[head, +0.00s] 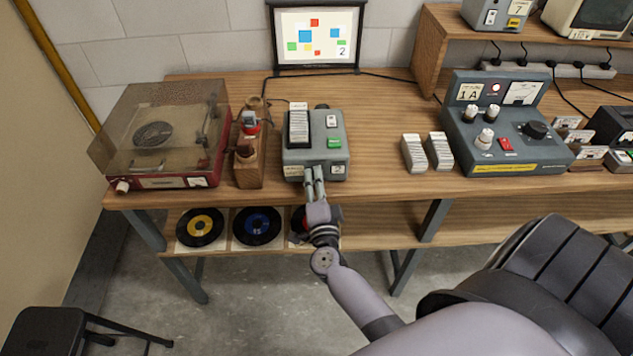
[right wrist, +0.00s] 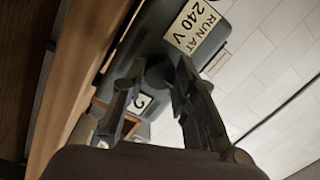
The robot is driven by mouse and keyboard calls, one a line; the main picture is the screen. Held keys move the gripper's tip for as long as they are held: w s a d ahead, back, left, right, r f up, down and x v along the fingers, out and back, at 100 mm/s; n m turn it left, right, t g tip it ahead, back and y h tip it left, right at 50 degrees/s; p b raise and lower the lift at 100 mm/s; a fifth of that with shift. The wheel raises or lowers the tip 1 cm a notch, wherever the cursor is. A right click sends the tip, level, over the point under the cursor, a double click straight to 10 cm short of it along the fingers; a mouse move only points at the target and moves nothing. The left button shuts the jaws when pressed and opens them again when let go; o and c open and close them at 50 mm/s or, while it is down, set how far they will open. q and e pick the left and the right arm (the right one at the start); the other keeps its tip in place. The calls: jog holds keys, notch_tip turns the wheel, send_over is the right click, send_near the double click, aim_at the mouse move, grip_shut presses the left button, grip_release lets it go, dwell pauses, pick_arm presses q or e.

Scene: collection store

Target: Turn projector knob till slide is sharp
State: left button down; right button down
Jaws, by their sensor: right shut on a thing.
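The grey slide projector (head: 335,158) stands on the bench, with a rack of slides on top and a green switch. The screen (head: 317,35) behind it shows a slide of coloured squares and a "2"; the squares' edges look fairly crisp at this size. My right gripper (head: 314,178) reaches the projector's front face. In the right wrist view, my right gripper (right wrist: 157,75) is shut on the dark round knob (right wrist: 158,70), below a "RUN AT 240 V" label. In the head view the fingers hide the knob. My left gripper is not in view.
A record player (head: 165,140) and a wooden stand (head: 248,160) are left of the projector. Two white slide boxes (head: 414,153) and a grey control unit (head: 505,130) are to the right. Records lie on the shelf below.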

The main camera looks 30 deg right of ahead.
jog(key=c, duration=1.3)
grip_release()
jog(key=v, duration=1.2)
